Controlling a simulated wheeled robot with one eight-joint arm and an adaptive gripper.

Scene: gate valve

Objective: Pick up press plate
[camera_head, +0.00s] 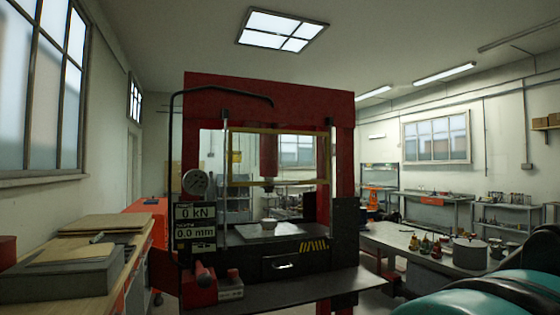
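A red hydraulic press (345,150) stands in the middle of the view. A flat light-grey plate (285,229), which looks like the press plate, lies on its bed under the raised ram (268,158). A small pale cup-like piece (268,222) sits on or just behind that plate; I cannot tell which. The ram is apart from the plate. A teal and black part of my arm shows at the lower right, but my gripper is not in view.
A thin clear guard with a yellow frame (280,130) stands at the press opening. A dark shelf (300,290) juts out in front. Workbenches (410,246) with pots and small parts stand at right. A wooden bench with boards (105,223) is at left.

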